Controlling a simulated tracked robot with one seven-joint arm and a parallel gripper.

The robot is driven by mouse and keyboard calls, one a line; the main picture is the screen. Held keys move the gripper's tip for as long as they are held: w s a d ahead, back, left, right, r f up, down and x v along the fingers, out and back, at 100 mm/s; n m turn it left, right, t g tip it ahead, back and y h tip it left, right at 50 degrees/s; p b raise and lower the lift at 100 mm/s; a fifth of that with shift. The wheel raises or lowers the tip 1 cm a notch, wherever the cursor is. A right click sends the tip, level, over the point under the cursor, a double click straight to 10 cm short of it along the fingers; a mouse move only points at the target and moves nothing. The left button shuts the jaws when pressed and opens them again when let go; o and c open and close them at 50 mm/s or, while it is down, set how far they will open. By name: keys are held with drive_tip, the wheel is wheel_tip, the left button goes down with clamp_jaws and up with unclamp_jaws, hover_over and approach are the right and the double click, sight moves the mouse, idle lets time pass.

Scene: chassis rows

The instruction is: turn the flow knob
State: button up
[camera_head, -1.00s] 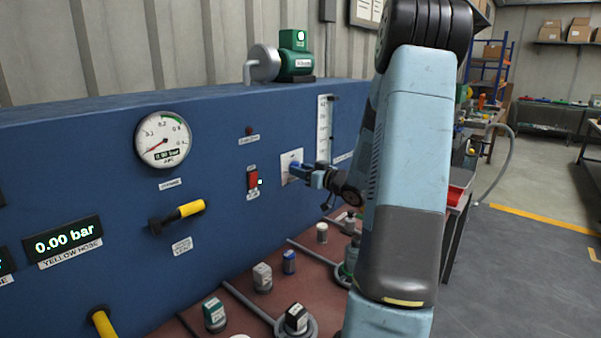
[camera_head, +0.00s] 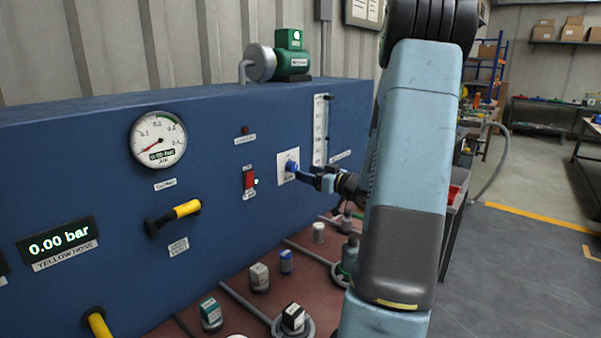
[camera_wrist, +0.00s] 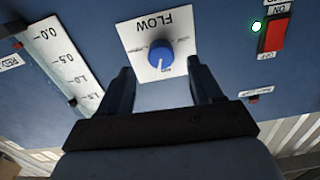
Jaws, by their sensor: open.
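The flow knob (camera_wrist: 160,54) is a round blue knob on a white plate marked FLOW (camera_wrist: 128,38), upside down in the wrist view. It also shows in the head view (camera_head: 292,167), on the blue panel left of my arm. My gripper (camera_wrist: 158,78) is open and empty. In the wrist view its two dark fingers stand to either side below the knob, with the knob ahead of the gap between them. In the head view my gripper (camera_head: 306,172) is close to the knob on its right; I cannot tell if it touches.
A red switch (camera_head: 250,179) with a green light sits left of the flow plate. A scale gauge (camera_head: 320,130) stands just right of it. A yellow-handled lever (camera_head: 186,209) juts from the panel. Several small bottles and canisters (camera_head: 259,277) stand on the reddish bench below.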

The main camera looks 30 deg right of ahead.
drive_tip(key=v, duration=0.8)
drive_tip(key=shift+s, duration=0.4)
drive_tip(key=shift+w+d, duration=0.1)
drive_tip(key=a+r+m+g+h, duration=0.3)
drive_tip(key=a+r+g+h, duration=0.2)
drive_tip(key=a+r+h, duration=0.4)
drive_tip(key=s+a+g+y, duration=0.2)
drive_tip(key=s+a+g, duration=0.4)
drive_tip(key=s+a, duration=1.1)
drive_tip(key=s, duration=0.4)
drive_tip(key=shift+a+y, duration=0.15)
drive_tip(key=shift+y, duration=0.25)
idle(1.0)
